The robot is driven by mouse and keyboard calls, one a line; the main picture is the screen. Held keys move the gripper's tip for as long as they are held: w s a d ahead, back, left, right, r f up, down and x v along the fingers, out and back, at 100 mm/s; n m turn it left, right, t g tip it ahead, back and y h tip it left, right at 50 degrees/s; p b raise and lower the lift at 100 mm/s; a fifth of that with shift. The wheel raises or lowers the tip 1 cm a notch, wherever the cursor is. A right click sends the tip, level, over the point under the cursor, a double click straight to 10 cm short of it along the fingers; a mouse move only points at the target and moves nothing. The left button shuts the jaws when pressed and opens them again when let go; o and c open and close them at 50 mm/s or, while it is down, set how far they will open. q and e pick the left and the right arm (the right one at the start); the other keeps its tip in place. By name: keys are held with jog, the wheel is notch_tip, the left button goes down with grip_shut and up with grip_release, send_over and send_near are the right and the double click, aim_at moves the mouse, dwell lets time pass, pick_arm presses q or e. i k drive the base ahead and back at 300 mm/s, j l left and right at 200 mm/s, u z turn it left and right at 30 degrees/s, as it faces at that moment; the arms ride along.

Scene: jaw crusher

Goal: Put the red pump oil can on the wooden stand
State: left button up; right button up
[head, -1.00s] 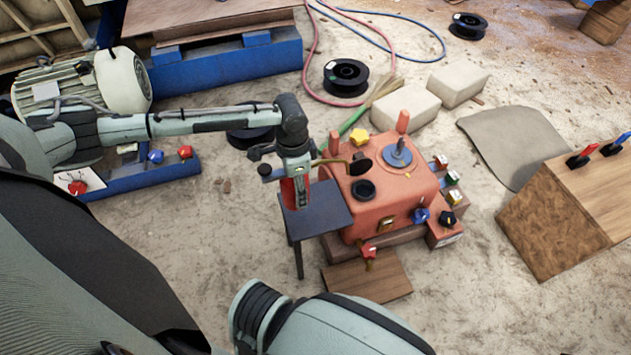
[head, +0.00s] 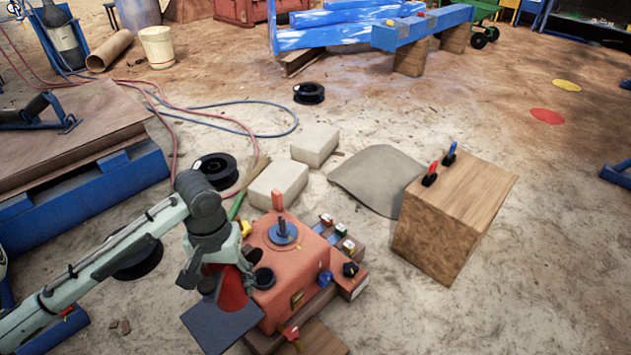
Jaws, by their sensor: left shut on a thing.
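My left gripper (head: 220,272) is shut on the red pump oil can (head: 233,291) in the head view. The can hangs below the gripper, partly hidden by it, over or close to a small dark table (head: 212,330). I cannot tell whether it touches the tabletop. The wooden stand (head: 464,209), a block with a light top and rough brown sides, stands to the right, well apart from the can. My right gripper is out of view.
An orange-red machine (head: 293,268) with knobs and buttons stands right beside the can. Pale blocks (head: 278,184), a grey mat (head: 375,180) and black spools (head: 309,93) lie behind. Floor right of the stand is clear.

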aim_at(477, 195)
jog(key=l+z, duration=0.15)
jog(key=l, duration=0.65)
jog(key=i+l+z, duration=0.3)
jog(key=i+l, duration=0.45)
jog(key=i+z, duration=0.25)
jog(key=i, duration=0.75)
jog(key=l, duration=0.1)
